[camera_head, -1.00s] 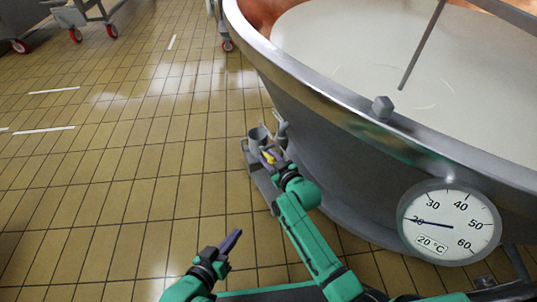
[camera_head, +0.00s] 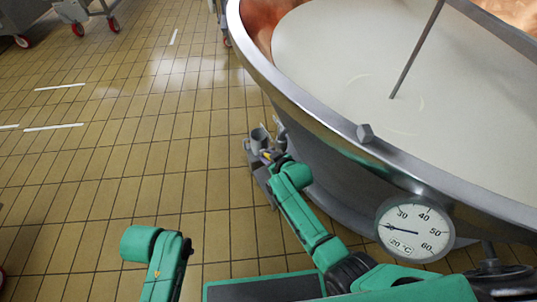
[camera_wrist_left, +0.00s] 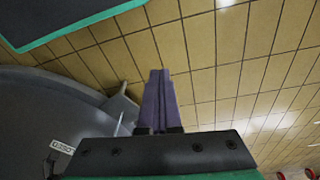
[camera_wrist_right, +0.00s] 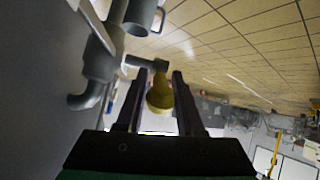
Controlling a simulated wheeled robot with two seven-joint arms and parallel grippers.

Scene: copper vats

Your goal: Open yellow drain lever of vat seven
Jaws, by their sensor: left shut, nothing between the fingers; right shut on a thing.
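The vat (camera_head: 330,180) is a large metal vessel of white liquid on the right in the head view. Its grey drain fitting (camera_head: 258,137) sticks out low on the near left side. My right gripper (camera_head: 268,156) is at the fitting, with a little yellow showing by it. In the right wrist view the yellow drain lever (camera_wrist_right: 160,95) lies between the two fingers, and my right gripper (camera_wrist_right: 157,85) is shut on it. My left gripper (camera_wrist_left: 158,75) is shut and empty above the floor, apart from the vat. Its fingers are hidden in the head view.
Carts with red wheels (camera_head: 95,14) stand far back left. The tiled floor (camera_head: 120,170) left of the vat is clear. Pipes (camera_wrist_right: 95,60) crowd the right gripper.

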